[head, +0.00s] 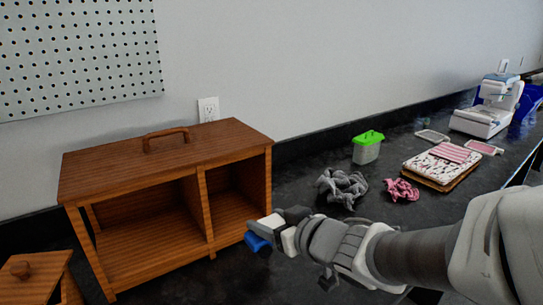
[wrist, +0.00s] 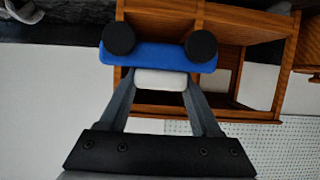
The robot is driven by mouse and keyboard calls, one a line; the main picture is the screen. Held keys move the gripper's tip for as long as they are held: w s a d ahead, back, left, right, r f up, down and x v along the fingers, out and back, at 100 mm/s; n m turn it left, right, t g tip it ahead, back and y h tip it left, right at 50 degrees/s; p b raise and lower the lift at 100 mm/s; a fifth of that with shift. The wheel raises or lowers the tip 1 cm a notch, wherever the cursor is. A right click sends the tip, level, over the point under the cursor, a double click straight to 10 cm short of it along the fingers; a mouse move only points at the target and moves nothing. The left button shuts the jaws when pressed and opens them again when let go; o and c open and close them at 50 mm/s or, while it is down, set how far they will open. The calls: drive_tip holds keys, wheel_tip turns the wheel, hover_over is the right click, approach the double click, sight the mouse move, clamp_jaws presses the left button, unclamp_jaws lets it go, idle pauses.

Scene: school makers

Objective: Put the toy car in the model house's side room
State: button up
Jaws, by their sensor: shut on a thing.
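A blue toy car (wrist: 158,54) with dark wheels is held between the fingers of my gripper (wrist: 160,82). In the head view the blue car (head: 258,242) shows at the tip of my gripper (head: 278,230), just in front of the right edge of the wooden model house (head: 165,162). The house is open at the front, with a wide left room (head: 150,238) and a narrower right side room (head: 236,205) split by an upright divider. Both rooms look empty. The car is outside, near the side room's front opening. Part of the car is hidden by my gripper in the head view.
Grey cloth (head: 342,187), pink cloth (head: 402,190), a green-lidded container (head: 367,148), stacked fabric (head: 440,165) and a sewing machine (head: 492,108) lie to the right on the dark counter.

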drive_tip(key=w+a+p, duration=0.1)
drive_tip(key=p, duration=0.1)
drive_tip(key=shift+r+p, duration=0.3)
drive_tip(key=shift+r, duration=0.1)
drive_tip(key=shift+w+a+p, duration=0.2)
drive_tip(key=shift+w+p, duration=0.35)
drive_tip(key=shift+p, duration=0.65)
drive_tip(key=w+a, duration=1)
drive_tip(key=w, duration=0.3)
drive_tip(key=f+b, duration=0.1)
drive_tip(key=f, duration=0.6)
drive_tip(key=shift+w+f+b, duration=0.2)
drive_tip(key=shift+f+b, duration=0.05)
drive_tip(key=shift+b, duration=0.15)
drive_tip(key=shift+w+f, duration=0.15)
drive_tip(key=shift+w, duration=0.1)
